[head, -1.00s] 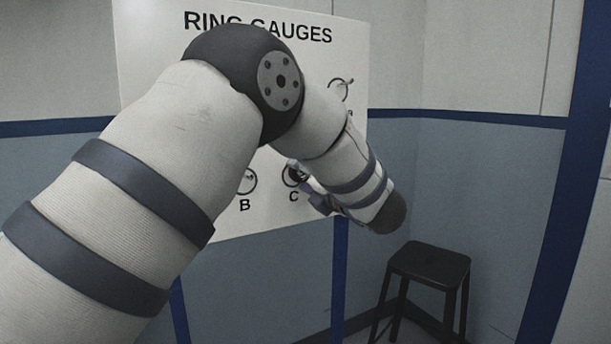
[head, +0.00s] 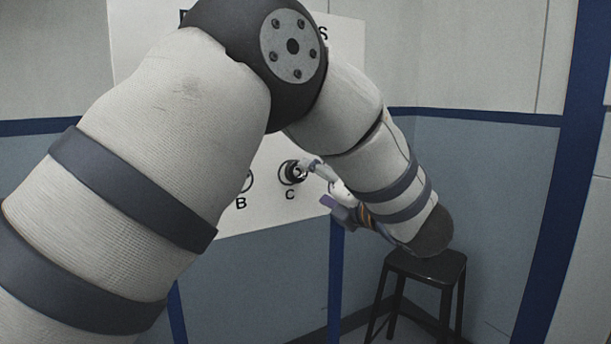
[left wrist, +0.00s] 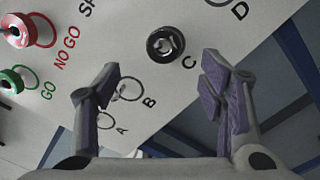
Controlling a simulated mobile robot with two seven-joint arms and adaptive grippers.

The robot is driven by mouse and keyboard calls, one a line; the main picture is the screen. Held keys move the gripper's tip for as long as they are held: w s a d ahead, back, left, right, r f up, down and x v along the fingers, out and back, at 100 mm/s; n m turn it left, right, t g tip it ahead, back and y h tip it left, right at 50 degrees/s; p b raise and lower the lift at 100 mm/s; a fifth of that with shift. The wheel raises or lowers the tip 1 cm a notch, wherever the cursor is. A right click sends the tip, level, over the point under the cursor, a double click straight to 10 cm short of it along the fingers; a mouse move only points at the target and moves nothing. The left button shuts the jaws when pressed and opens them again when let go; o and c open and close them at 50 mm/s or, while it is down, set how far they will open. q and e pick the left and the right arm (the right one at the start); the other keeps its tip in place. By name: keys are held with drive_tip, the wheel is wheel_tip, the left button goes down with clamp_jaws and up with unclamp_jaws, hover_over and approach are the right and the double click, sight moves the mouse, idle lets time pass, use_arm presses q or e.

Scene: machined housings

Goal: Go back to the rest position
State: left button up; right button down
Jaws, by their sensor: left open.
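My left gripper (head: 328,186) is in front of the ring gauges board (head: 265,215), partly hidden by my own forearm in the head view. In the left wrist view its purple-padded fingers (left wrist: 160,80) stand wide apart with nothing between them. A black ring gauge (left wrist: 165,43) sits at the mark C on the board, beyond the fingertips and apart from them. It also shows in the head view (head: 291,172), close to the gripper. My right gripper is in neither view.
In the left wrist view a red ring gauge (left wrist: 14,31) is by NO GO and a green one (left wrist: 10,82) by GO. The outlines at A and B look empty. A black stool (head: 427,266) stands at the lower right, below my left wrist in the picture.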

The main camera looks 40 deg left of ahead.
use_arm(q)
drive_tip(key=v, duration=0.4)
wheel_tip(320, 180, down, 20)
drive_tip(key=w+m+t+h, duration=0.2)
drive_tip(key=m+t+h, duration=0.3)
drive_tip(key=m, duration=1.1)
drive_tip(key=s+d+f+m+g+h, duration=0.1)
drive_tip(key=s+f+m+g+h, duration=0.2)
drive_tip(key=f, duration=0.4)
drive_tip(key=s+d+f+m+h, duration=0.2)
drive_tip(key=s+f+m+h, duration=0.1)
drive_tip(key=s+f+m, duration=0.4)
drive_tip(key=s+d+f+m+g+h, duration=0.25)
drive_tip(key=s+f+m+g, duration=0.3)
drive_tip(key=s+f, duration=0.55)
drive_tip(key=s+f+m+g+h, duration=0.1)
drive_tip(key=s+m+g, duration=0.1)
drive_tip(key=s, duration=0.8)
drive_tip(key=s+d+f+m+g+h, duration=0.1)
drive_tip(key=s+m, duration=0.4)
drive_tip(key=s, duration=0.6)
drive_tip(key=shift+d+f+g+h, duration=0.3)
drive_tip(key=shift+g+h, duration=0.25)
drive_tip(key=shift+g, duration=0.7)
